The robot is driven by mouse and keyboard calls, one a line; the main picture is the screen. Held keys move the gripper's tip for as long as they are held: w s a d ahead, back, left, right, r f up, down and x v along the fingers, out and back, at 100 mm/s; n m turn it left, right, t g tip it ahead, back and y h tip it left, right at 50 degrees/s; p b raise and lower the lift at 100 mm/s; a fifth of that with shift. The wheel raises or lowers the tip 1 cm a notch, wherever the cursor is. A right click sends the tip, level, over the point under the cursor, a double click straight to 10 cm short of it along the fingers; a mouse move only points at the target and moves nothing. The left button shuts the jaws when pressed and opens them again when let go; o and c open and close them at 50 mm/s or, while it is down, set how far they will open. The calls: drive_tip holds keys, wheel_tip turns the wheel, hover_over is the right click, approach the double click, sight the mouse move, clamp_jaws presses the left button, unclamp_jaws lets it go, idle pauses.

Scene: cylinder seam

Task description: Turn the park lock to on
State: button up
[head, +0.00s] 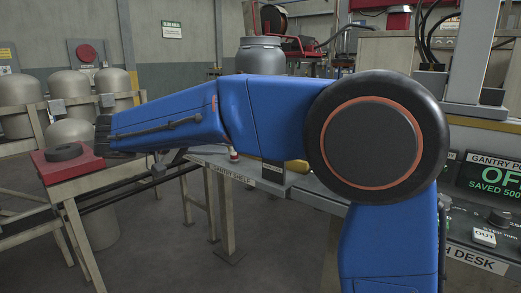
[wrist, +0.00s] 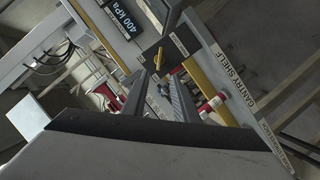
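The knob cannot be made out there.
A gantry shelf (wrist: 231,72) runs beside the knob, with red and white cylindrical parts (wrist: 213,103) near it. In the head view a control desk (head: 474,262) stands at right, and a red-topped stand (head: 62,169) at left.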

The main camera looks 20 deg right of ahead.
drive_tip(key=x, duration=1.5)
clamp_jaws()
